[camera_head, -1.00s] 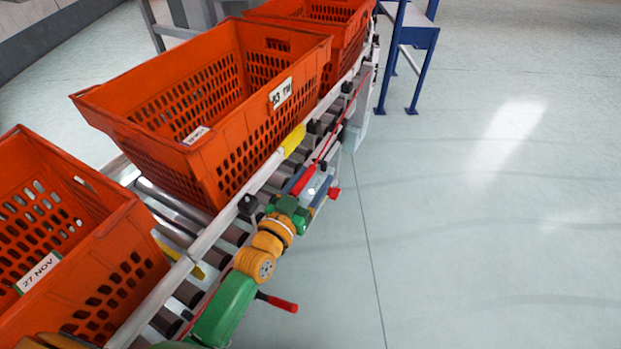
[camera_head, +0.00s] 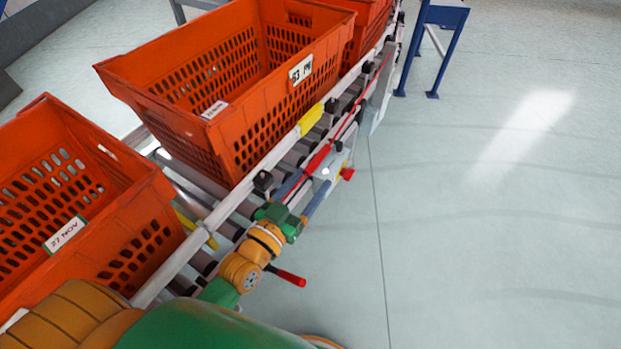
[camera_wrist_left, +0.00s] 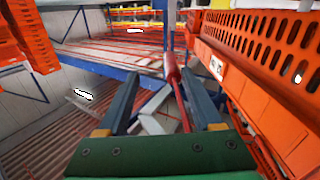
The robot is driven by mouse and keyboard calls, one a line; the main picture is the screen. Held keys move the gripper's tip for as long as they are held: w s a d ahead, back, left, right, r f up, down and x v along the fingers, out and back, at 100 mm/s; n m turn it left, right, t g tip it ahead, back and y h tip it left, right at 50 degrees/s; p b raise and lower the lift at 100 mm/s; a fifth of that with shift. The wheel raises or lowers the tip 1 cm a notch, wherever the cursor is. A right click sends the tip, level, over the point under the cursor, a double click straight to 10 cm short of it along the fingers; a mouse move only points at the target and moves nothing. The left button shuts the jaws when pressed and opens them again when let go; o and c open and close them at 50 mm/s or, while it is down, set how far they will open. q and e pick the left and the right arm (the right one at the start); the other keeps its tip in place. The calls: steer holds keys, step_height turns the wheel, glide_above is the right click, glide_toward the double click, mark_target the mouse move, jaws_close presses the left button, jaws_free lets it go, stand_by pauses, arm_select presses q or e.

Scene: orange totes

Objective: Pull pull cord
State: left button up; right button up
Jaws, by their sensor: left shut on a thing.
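The red pull cord (camera_head: 374,73) runs along the near side of the roller conveyor. Its thicker red part (camera_head: 317,158) lies by the fingertips of my left gripper (camera_head: 320,174). In the left wrist view, the red cord (camera_wrist_left: 171,66) passes between the two dark fingers of my left gripper (camera_wrist_left: 161,78), closer to the right finger. The left gripper is shut on the cord, with the fingers still well apart in that view. Exact contact is hard to make out. My right gripper is not in view.
Orange totes (camera_head: 245,120) and (camera_head: 75,262) stand on the conveyor beside my left arm. The pale conveyor rail (camera_head: 225,210) runs close along the arm. A blue-legged stand (camera_head: 440,45) is at the top. The floor (camera_head: 480,230) to the right is clear.

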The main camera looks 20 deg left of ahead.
arm_select(q)
steer(key=p+v, duration=0.2)
steer(key=v, duration=0.6)
steer(key=shift+d, duration=0.15)
stand_by(0.4)
stand_by(0.3)
